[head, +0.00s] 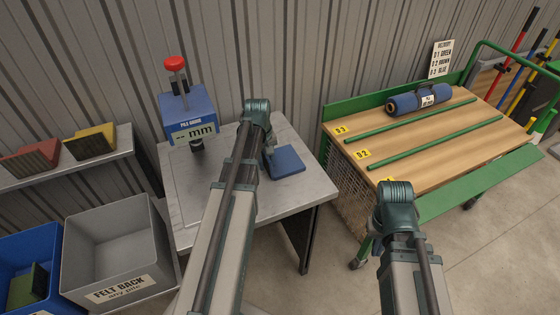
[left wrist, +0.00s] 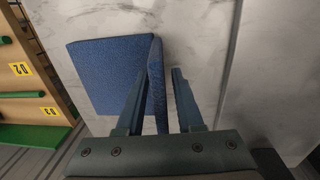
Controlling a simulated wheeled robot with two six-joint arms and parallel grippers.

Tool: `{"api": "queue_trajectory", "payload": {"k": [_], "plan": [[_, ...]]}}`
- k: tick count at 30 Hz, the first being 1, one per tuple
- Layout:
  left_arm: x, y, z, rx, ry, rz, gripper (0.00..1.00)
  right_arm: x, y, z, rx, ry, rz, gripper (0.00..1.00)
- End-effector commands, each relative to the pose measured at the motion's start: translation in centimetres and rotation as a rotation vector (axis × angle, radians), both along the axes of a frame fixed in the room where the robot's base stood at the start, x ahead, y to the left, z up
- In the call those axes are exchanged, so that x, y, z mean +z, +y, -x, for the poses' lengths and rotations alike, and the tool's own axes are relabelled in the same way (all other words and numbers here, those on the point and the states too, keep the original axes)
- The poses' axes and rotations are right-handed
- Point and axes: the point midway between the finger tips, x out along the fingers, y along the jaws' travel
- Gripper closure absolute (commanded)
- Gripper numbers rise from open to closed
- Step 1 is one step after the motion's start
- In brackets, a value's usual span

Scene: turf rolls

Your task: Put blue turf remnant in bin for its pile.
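The blue turf remnant (head: 287,161) lies on the grey metal bench (head: 190,212), right of the pile gauge (head: 192,118). In the left wrist view the remnant (left wrist: 103,75) has a flat part and a raised flap along one edge. My left gripper (left wrist: 160,85) is open with the flap between its fingers. The flap is close to one finger, and a gap shows to the other. The gauge display shows dashes before "mm". A grey bin (head: 112,235) reads "FELT BACK any pile". A blue bin (head: 20,250) holds a green piece. My right gripper's fingers are out of sight.
A shelf (head: 80,170) above the bins carries a red sample (head: 30,160) and a yellow sample (head: 92,142). At right, a wooden-topped cart (head: 440,145) holds a blue turf roll (head: 418,98) and green bars. Bare floor lies between bench and cart.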

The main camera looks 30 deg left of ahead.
Motion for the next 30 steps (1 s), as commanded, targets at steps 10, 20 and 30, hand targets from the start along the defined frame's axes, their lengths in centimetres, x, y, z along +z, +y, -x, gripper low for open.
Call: {"api": "queue_trajectory", "payload": {"k": [10,20,30], "plan": [[0.0,0.0,0.0,0.000,0.000,0.000,1.00,0.0,0.0,0.0,0.000,0.000,0.000,1.00],[0.1,0.0,0.0,0.000,0.000,0.000,1.00,0.1,0.0,0.0,0.000,0.000,0.000,1.00],[2.2,0.0,-0.1,-0.003,0.000,0.000,1.00,2.2,0.0,0.0,0.000,0.000,0.000,1.00]]}}
